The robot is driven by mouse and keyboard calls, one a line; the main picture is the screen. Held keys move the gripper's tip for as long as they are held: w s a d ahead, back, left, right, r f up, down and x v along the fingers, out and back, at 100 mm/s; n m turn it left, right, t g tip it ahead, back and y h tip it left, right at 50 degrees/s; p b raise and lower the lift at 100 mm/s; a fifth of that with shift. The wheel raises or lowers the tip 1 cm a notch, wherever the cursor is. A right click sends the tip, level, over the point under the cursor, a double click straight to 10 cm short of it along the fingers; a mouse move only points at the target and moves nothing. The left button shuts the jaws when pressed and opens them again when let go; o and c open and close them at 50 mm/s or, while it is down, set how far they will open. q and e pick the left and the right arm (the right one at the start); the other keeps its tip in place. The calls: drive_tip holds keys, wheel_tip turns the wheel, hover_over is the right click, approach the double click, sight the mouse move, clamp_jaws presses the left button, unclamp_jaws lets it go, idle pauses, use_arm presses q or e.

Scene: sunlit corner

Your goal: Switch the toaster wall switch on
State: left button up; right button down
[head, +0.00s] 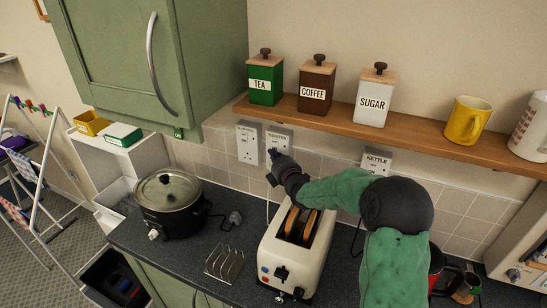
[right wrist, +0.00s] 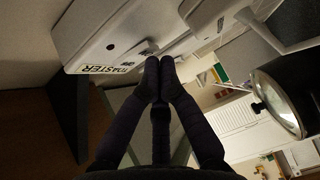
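The toaster wall switch (head: 278,138) is a pale plate on the tiles under the wooden shelf. In the right wrist view the plate (right wrist: 110,32) fills the upper left, with its TOASTER label (right wrist: 103,68) turned over. My right gripper (head: 273,160) is just below and in front of the switch. Its fingertips (right wrist: 160,66) are shut together with nothing between them, close to the small rocker (right wrist: 147,47). I cannot tell whether they touch it, or which way the rocker is set. The white toaster (head: 291,250) with bread in its slots stands below. My left gripper is out of view.
A double socket (head: 247,143) is left of the switch and the KETTLE switch (head: 376,160) is right. The shelf (head: 335,118) with canisters juts out above. A slow cooker (head: 168,205) and a toast rack (head: 224,264) stand on the counter (head: 135,238).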

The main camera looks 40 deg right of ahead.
drive_tip(key=b, duration=0.1)
drive_tip(key=f+b, duration=0.1)
drive_tip(key=b, duration=0.1)
drive_tip(key=shift+w+d+n, duration=0.15)
drive_tip(key=shift+d+n, duration=0.1)
drive_tip(key=shift+n, duration=0.05)
drive_tip(key=shift+r, duration=0.3)
drive_tip(key=f+v, duration=0.1)
drive_tip(key=v, duration=1.1)
drive_tip(key=shift+r, duration=0.1)
